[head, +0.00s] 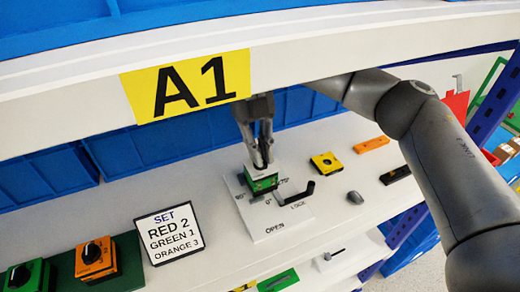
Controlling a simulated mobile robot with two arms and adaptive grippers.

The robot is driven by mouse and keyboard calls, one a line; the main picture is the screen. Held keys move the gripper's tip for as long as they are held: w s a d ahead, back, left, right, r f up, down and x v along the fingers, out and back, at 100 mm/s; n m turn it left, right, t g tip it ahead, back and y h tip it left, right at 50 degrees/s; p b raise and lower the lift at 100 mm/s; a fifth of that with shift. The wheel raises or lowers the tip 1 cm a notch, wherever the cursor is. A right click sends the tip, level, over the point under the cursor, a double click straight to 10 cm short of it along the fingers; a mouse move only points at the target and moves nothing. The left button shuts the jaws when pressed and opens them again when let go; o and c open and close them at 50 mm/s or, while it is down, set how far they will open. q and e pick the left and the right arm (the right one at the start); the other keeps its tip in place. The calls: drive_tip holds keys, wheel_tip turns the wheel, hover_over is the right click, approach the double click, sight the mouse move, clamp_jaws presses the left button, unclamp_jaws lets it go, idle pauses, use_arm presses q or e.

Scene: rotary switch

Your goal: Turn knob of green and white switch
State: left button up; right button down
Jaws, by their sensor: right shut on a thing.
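The green and white switch (264,186) is a small block with a green side and a pale top, seen in the head view on a white plate (268,225). The plate carries angle marks and the words LOCK and OPEN. My right gripper (260,163) points down from above and is shut on the switch's knob. The fingers cover the knob, so its angle is hidden. My left gripper is not in view.
A white shelf beam with a yellow A1 label (186,87) runs overhead. A black lever (298,195) is close right of the switch. Yellow (327,163) and orange (371,144) parts lie farther right. A SET sign (168,233) and an orange switch (96,260) stand left.

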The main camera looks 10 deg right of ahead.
drive_tip(key=shift+f, duration=0.2)
drive_tip(key=c, duration=1.5)
unclamp_jaws()
drive_tip(key=shift+r, duration=0.15)
